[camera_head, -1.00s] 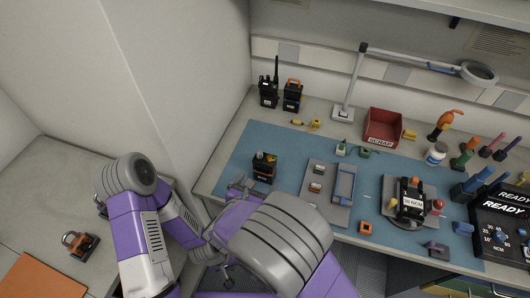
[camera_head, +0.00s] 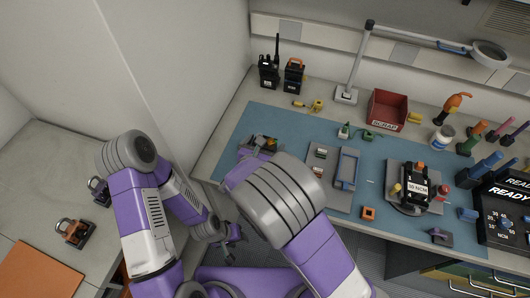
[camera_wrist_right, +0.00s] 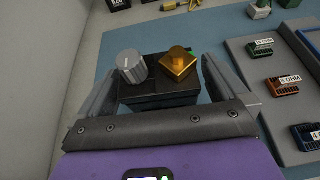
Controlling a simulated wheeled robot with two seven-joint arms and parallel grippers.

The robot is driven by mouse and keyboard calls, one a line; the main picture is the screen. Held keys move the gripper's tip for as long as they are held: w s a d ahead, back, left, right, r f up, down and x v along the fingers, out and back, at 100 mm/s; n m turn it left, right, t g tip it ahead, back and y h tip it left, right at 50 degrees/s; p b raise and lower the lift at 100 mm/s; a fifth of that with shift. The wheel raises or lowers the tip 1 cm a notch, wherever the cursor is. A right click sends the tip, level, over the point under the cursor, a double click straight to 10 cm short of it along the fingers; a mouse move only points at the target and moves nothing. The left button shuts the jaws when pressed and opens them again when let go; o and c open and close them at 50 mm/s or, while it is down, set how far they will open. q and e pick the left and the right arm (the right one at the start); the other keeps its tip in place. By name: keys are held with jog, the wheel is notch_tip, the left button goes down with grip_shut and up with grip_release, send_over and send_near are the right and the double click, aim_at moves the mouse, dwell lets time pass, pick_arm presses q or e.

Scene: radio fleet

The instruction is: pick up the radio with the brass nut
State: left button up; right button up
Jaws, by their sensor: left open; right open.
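The black radio (camera_wrist_right: 160,95) with a square brass nut (camera_wrist_right: 178,63) and a grey ribbed knob (camera_wrist_right: 131,66) on top stands near the left end of the blue mat. My right gripper (camera_wrist_right: 165,78) is open, with one finger on each side of this radio. I cannot tell whether the fingers touch it. In the head view the radio (camera_head: 268,141) is largely hidden behind my right gripper (camera_head: 257,148). My left gripper (camera_head: 231,243) is open and empty, low beside the bench's front left edge.
Two other radios (camera_head: 269,71) (camera_head: 294,74) stand at the back left. Another radio (camera_head: 416,183) sits in a stand at the right. A grey tray (camera_head: 334,204) with resistor blocks is right of my right gripper. A red scrap bin (camera_head: 387,108) is behind. More units (camera_head: 75,231) are on the left counter.

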jog(key=shift+c, duration=0.3)
jog(key=c, duration=1.2)
